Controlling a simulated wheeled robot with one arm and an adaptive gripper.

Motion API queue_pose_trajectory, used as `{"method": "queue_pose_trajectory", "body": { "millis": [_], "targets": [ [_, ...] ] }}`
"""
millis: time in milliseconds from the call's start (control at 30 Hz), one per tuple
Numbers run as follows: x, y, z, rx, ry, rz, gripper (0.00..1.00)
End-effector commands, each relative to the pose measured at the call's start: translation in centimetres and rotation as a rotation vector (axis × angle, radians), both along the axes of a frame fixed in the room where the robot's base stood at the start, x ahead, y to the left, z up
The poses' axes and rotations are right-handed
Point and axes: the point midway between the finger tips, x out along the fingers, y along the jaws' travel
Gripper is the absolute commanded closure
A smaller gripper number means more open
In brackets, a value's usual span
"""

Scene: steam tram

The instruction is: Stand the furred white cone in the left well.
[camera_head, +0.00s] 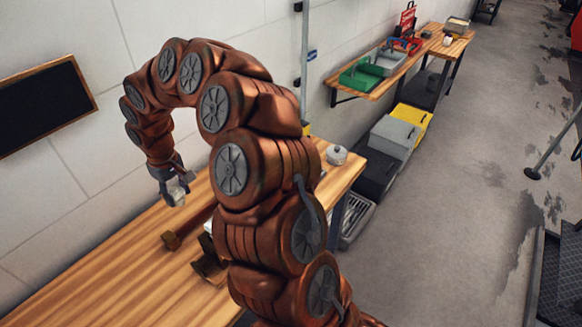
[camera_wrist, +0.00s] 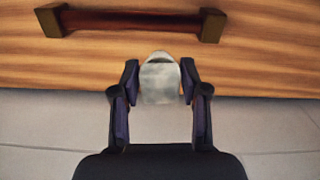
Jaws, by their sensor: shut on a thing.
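In the wrist view my gripper (camera_wrist: 159,85) is shut on a whitish-grey rounded piece (camera_wrist: 160,82), which looks like the furred white cone. The jaws touch it on both sides, and its narrower end points away from my palm. In the head view my gripper (camera_head: 178,187) hangs above the wooden bench, and the white piece (camera_head: 174,197) shows at its tips. I cannot make out a left well in either view; my arm covers part of the bench.
A dark red-brown bar with square ends (camera_wrist: 130,23) lies on the bench (camera_head: 105,275). A small white lidded pot (camera_head: 336,155) stands at the bench's far end. A framed black board (camera_head: 45,105) hangs on the wall. Bare bench lies left of the bar.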

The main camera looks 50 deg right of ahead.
Motion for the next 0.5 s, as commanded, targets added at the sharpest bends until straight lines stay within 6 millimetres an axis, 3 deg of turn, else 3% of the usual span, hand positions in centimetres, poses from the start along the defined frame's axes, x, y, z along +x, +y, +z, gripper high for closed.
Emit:
{"method": "queue_pose_trajectory", "body": {
  "millis": [500],
  "targets": [
    [-2.4, -10.4, -0.5, -0.001, -0.004, 0.446, 1.00]
  ]
}}
